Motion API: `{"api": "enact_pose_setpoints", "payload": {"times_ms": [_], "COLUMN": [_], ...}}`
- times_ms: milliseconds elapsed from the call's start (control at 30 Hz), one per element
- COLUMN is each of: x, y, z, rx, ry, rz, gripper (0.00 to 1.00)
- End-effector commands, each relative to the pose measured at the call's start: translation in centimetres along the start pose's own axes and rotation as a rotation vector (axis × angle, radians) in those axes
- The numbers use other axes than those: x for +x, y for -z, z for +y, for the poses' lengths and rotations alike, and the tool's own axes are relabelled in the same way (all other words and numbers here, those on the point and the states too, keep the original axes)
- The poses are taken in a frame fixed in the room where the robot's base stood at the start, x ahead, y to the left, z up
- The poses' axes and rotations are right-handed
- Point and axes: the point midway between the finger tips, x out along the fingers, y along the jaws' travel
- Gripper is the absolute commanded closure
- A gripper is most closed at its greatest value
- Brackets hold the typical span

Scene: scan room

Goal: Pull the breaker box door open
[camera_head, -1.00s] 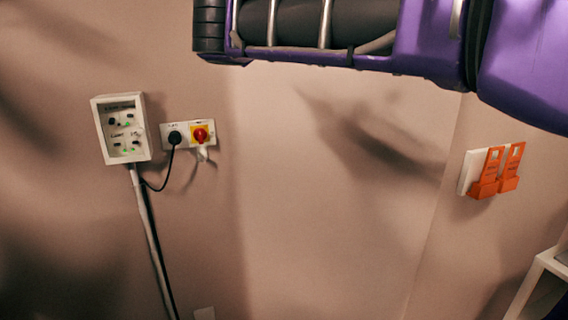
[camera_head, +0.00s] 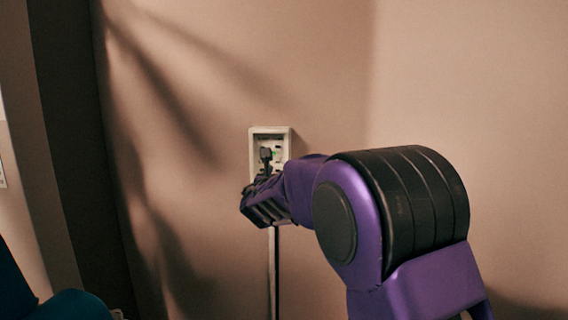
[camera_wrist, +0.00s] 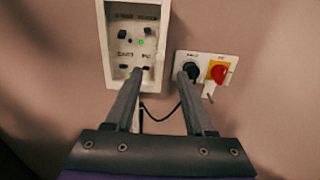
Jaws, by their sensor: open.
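The breaker box (camera_wrist: 122,51) is a white, shallow box on the wall with small dark switches and a green light on its face. It fills the upper left of the wrist view and also shows mid-frame in the head view (camera_head: 271,136), partly hidden by my gripper. I cannot make out a separate door leaf or handle. My gripper (camera_wrist: 160,74) is open and empty. In the wrist view its left finger overlaps the box's lower right part, and its right finger points at the socket plate beside the box. I cannot tell whether any finger touches.
A white socket plate (camera_wrist: 204,57) with a black plug (camera_wrist: 190,71) and a red-yellow rotary switch (camera_wrist: 219,71) is right of the box. A dark cable hangs below. The wall right of my arm is bare. A dark teal object (camera_head: 68,305) is at lower left.

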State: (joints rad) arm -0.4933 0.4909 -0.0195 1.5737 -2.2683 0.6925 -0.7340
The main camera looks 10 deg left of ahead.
Motion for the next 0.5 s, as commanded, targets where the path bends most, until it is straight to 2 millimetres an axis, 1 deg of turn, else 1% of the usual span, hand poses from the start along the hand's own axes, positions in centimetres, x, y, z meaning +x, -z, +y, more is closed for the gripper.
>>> {"api": "enact_pose_setpoints", "payload": {"times_ms": [33, 200, 300, 500], "x": [1.2, 4.4, 6.0, 8.0], "y": [0.0, 0.0, 0.0, 0.0], "z": [0.0, 0.0, 0.0, 0.0], "rx": [0.000, 0.000, 0.002, 0.001], "ry": [0.001, 0.002, 0.001, 0.001], "rz": [0.001, 0.001, 0.001, 0.000], "gripper": [0.46, 0.46, 0.46, 0.46]}}
